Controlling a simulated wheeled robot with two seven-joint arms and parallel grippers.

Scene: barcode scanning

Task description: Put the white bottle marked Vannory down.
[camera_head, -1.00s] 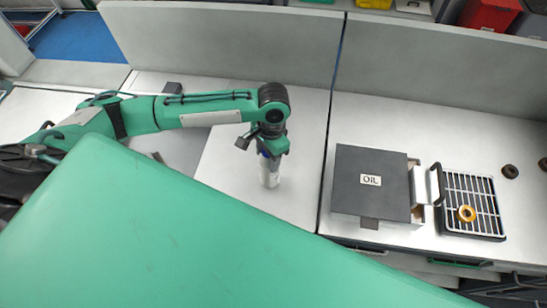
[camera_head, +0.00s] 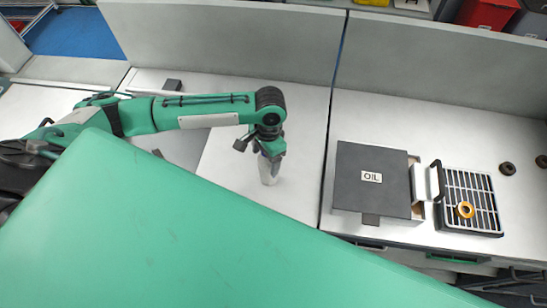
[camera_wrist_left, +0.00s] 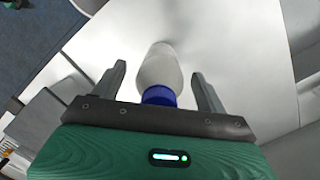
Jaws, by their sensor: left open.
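The white bottle (camera_head: 268,171) is below my left gripper on the white worktop, in the middle of the head view. In the left wrist view the bottle (camera_wrist_left: 161,68) shows a white body and a blue cap, and lies between the two fingers. My left gripper (camera_head: 270,152) points down at the bottle's top; in the left wrist view the gripper (camera_wrist_left: 160,85) is open, with a gap between each finger and the bottle. No marking on the bottle can be read. My right gripper is not in view.
A dark box marked OIL (camera_head: 371,190) stands to the right, beside a grated tray (camera_head: 480,190) with an orange ring (camera_head: 465,209) on it. Dark rings (camera_head: 507,168) lie further right. A grey partition (camera_head: 225,40) runs along the back. The worktop around the bottle is clear.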

